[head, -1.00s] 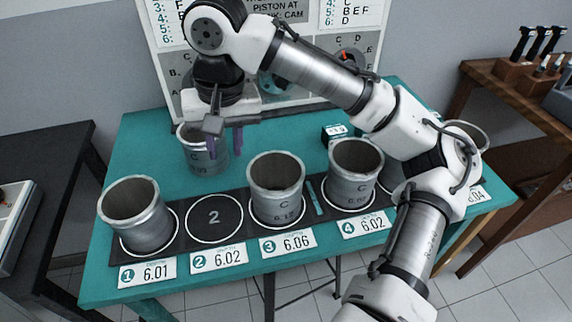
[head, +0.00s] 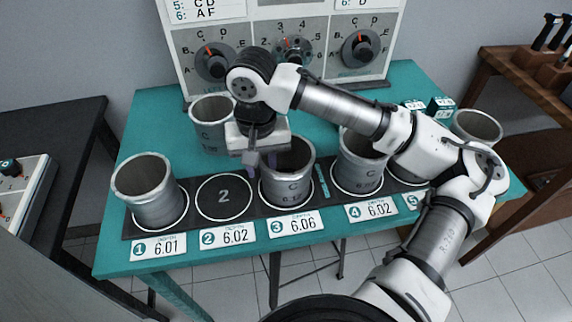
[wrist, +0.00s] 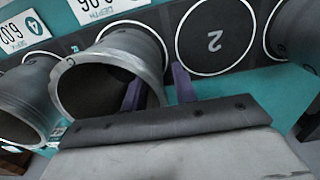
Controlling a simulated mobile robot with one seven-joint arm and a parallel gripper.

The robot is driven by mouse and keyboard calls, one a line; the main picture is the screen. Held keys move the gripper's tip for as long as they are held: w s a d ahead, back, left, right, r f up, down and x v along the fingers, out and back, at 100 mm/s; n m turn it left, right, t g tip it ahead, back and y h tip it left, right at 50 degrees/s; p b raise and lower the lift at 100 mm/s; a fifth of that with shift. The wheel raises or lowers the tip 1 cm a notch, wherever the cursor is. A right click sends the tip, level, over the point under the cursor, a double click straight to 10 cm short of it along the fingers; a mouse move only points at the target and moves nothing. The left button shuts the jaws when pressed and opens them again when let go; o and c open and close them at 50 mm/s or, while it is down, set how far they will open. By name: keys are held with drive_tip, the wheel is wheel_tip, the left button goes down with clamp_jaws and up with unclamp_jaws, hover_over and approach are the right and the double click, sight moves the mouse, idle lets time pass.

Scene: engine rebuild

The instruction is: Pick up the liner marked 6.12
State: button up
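The liner on spot 3 (head: 288,187) is a grey metal cylinder marked C, with a number that reads like 6.12. It stands upright, open end up, behind the 6.06 card. In the wrist view the same liner (wrist: 147,45) shows its open mouth. My gripper (head: 262,163) is over the liner's left rim, pointing down. In the wrist view my gripper (wrist: 158,82) has its two purple fingers apart, one over the liner's mouth and one outside its wall. Nothing is held. Whether the fingers touch the wall cannot be told.
Other liners stand on spot 1 (head: 150,192), on spot 4 (head: 359,165), at the back left (head: 209,125) and at the far right (head: 476,128). Spot 2 (head: 223,197) is empty.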

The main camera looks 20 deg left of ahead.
drive_tip(key=shift+f, duration=1.1)
clamp_jaws()
drive_tip(key=shift+r, duration=0.15)
